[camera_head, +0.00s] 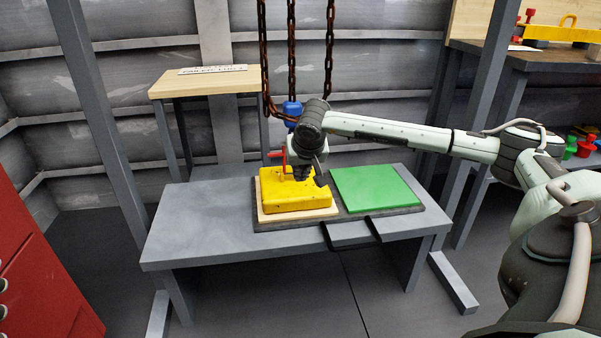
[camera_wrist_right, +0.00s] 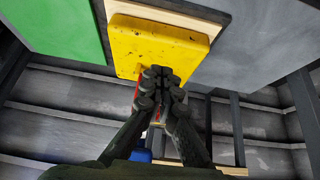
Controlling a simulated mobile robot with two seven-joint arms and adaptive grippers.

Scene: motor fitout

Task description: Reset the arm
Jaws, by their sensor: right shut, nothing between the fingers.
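My right arm reaches in from the right in the head view, and my right gripper (camera_head: 304,172) is just over the yellow block (camera_head: 296,192). In the right wrist view the gripper (camera_wrist_right: 163,78) has its fingers together and empty, in front of the yellow block (camera_wrist_right: 160,45). I cannot tell whether the fingertips touch the block. A red part (camera_head: 281,158) stands at the block's far side, partly hidden by the gripper. The block lies on a light wooden plate (camera_head: 267,214). My left gripper is not in view.
A green plate (camera_head: 376,188) lies to the right on the same dark tray (camera_head: 410,209), on a grey bench (camera_head: 200,215). Rusty chains (camera_head: 292,50) and a blue hook block (camera_head: 291,108) hang close behind my right wrist. A red cabinet (camera_head: 35,265) stands at left.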

